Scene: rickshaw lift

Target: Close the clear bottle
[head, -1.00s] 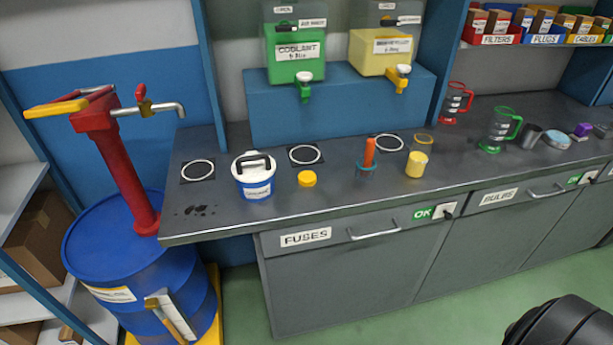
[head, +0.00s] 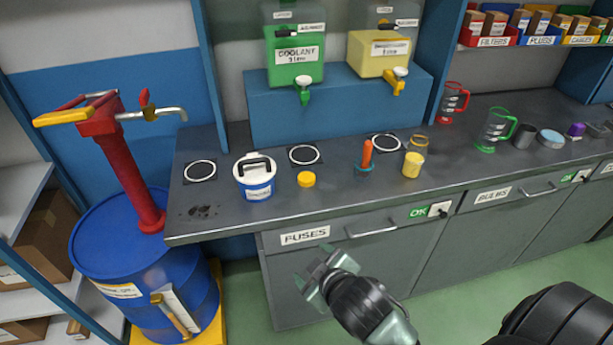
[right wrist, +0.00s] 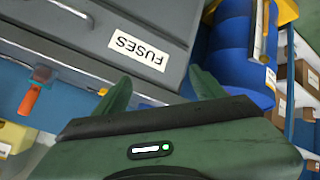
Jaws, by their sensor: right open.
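The clear bottle (head: 414,158) stands upright on the grey bench, with yellow contents in its lower part and an open-looking top. A yellow cap (head: 306,179) lies on the bench to its left, apart from it. My right gripper (head: 316,278) is in front of the FUSES drawer, below the bench top, open and empty, touching neither. In the right wrist view its two green fingers (right wrist: 162,90) are spread, with the drawer front beyond them. My left gripper is not in view.
An orange-handled tool (head: 367,152) in a teal ring stands between cap and bottle. A white-lidded blue tub (head: 257,189) is left of the cap. Coolant dispensers stand on a blue riser (head: 345,105) behind. A blue drum (head: 145,250) stands left of the bench.

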